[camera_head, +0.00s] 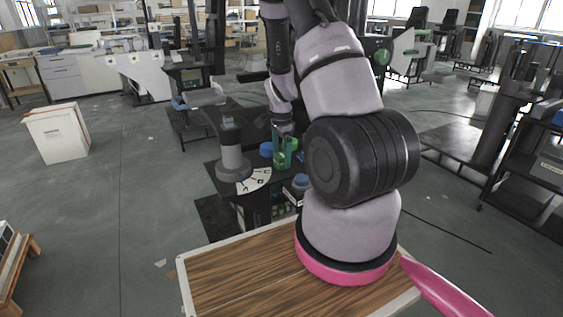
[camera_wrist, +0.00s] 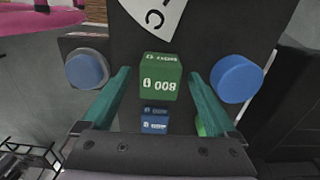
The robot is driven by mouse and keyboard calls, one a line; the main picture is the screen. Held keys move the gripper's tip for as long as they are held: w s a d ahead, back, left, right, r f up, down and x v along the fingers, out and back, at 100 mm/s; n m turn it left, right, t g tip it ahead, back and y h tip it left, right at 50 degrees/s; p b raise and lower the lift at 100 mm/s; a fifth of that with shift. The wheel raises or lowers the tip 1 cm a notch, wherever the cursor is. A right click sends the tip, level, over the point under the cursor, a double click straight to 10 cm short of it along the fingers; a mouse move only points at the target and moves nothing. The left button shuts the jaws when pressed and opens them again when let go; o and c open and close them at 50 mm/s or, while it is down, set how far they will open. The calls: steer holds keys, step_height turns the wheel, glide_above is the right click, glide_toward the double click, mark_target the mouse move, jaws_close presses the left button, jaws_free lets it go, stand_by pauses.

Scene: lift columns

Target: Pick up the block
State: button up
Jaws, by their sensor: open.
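A green block (camera_wrist: 160,80) with white markings is centred in the wrist view, lined up between the fingers of my gripper (camera_wrist: 159,72). The two teal fingers are apart, with a visible gap on each side of the block. I cannot tell how far the block reaches between them. In the camera_head view my gripper (camera_head: 284,150) is down at the dark column stand, and the green there is partly hidden, so block and fingers are hard to separate. A smaller blue block (camera_wrist: 154,124) shows nearer the gripper base in the wrist view.
Two round blue caps, left (camera_wrist: 86,69) and right (camera_wrist: 236,78), flank the green block. A grey cylinder (camera_head: 232,155) stands left of my gripper. A wooden tabletop (camera_head: 235,278) lies in front, and a white box (camera_head: 58,133) stands on open floor at left.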

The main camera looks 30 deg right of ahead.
steer(key=shift+f, duration=0.7)
jaws_close()
